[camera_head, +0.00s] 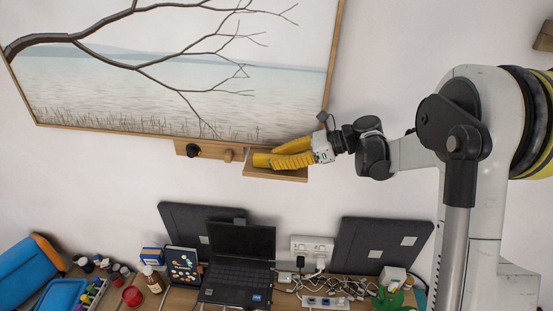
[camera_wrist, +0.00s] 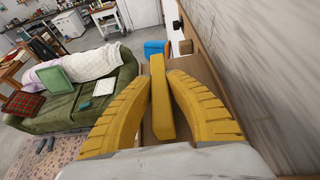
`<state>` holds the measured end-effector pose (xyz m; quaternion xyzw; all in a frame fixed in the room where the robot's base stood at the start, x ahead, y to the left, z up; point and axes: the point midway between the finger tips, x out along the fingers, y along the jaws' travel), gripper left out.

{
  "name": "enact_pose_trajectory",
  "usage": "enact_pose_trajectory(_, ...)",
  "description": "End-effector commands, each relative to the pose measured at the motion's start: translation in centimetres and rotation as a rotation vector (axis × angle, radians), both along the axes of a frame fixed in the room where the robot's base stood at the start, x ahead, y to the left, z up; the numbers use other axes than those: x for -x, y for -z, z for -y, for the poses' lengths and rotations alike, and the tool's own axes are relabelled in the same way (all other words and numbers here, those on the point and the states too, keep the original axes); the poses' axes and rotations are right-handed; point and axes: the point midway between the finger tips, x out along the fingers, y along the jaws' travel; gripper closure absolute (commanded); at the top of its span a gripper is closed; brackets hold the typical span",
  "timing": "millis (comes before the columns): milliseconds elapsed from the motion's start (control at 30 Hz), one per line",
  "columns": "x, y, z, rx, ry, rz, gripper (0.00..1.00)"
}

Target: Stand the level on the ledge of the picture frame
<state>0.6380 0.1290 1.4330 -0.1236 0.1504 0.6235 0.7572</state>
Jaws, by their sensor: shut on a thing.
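The picture frame (camera_head: 110,131) hangs tilted in the head view, with a painting of a bare branch over water. A small wooden ledge (camera_head: 290,175) sits just below its lower right corner. My gripper (camera_head: 280,157) reaches in from the right, just above this ledge. In the wrist view my gripper's yellow ribbed fingers (camera_wrist: 159,80) are shut on the yellow level (camera_wrist: 160,105), a long narrow block between them. The level's end also shows in the head view (camera_head: 260,160), close over the ledge. I cannot tell whether it touches the wood.
A wooden rack with knobs (camera_head: 215,150) adjoins the ledge on the left. Below are a laptop (camera_head: 240,255), dark panels (camera_head: 375,247), sockets (camera_head: 312,246) and tangled cables. The wrist view shows a green sofa (camera_wrist: 90,90) and a wall close on the right.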

Motion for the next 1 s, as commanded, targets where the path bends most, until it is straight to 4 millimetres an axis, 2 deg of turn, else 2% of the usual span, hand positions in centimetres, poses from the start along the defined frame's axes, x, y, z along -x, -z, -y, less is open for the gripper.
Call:
enact_pose_trajectory(33, 0.0, 0.1, 0.0, 0.0, 0.0, 0.0, 0.73)
enact_pose_trajectory(67, 0.0, 0.0, 0.0, 0.0, 0.0, 0.0, 0.64)
enact_pose_trajectory(367, 0.0, -0.1, 0.0, 0.0, 0.0, 0.0, 0.64)
enact_pose_trajectory(533, 0.0, -1.2, 0.1, 0.0, 0.001, 0.0, 0.64)
enact_pose_trajectory(800, 1.1, -3.1, 6.0, 0.0, 0.004, 0.0, 0.64)
enact_pose_trajectory(1000, 1.8, -4.6, 9.4, 0.0, 0.002, 0.0, 0.64)
